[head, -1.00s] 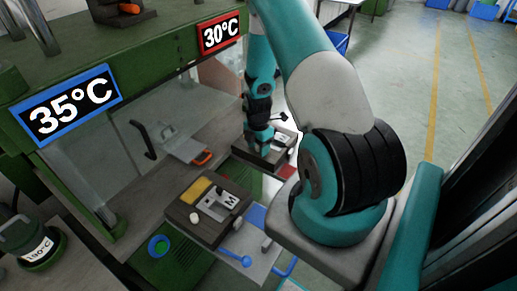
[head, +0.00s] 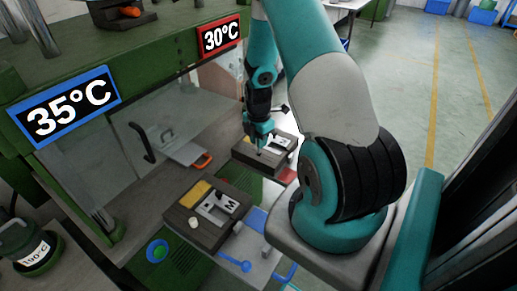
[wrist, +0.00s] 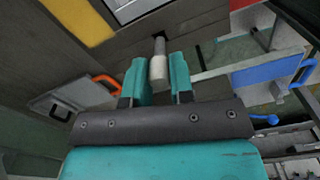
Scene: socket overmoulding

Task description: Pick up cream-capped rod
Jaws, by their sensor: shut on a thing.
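My gripper (wrist: 160,78) is shut on the cream-capped rod (wrist: 158,72), which sits between its two teal fingers in the wrist view. The rod's cream end lies toward the gripper and its thin grey shaft points away toward a dark block. I cannot tell whether the shaft's far end is inside the block or clear of it. In the head view my gripper (head: 258,143) is over the left side of the far mould block (head: 247,160); the held rod is too small to make out there.
A nearer mould block (head: 178,217) has a yellow patch (head: 194,193), a plate marked M and a cream knob (head: 193,222). Orange (head: 203,160) and blue (head: 235,263) handles lie nearby. A green press frame with 35°C (head: 68,106) and 30°C (head: 220,37) signs stands at left.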

